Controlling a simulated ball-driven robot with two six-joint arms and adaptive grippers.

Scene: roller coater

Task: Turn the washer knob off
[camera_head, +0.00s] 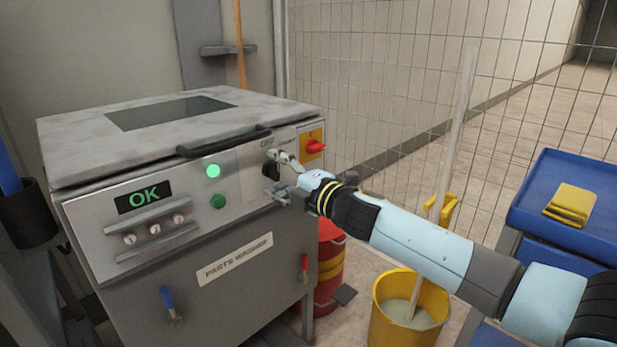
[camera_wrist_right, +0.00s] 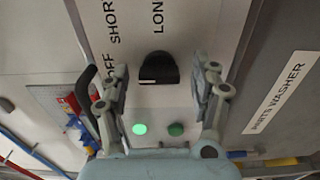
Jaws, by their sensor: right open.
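The washer knob is a black dial on the right part of the parts washer's front panel (camera_head: 230,170). In the wrist view the knob (camera_wrist_right: 158,68) sits near the labels OFF, SHORT and LONG. In the wrist view the right gripper (camera_wrist_right: 163,80) is open, one finger on either side of the knob, with visible gaps. My left gripper is not in view.
A red switch (camera_head: 315,146) on a yellow plate is just right of the knob. A black lid handle (camera_head: 222,141) juts out above. A lit green lamp (camera_head: 213,171) and green button (camera_head: 217,201) are to the left. A yellow mop bucket (camera_head: 385,325) stands below my right arm.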

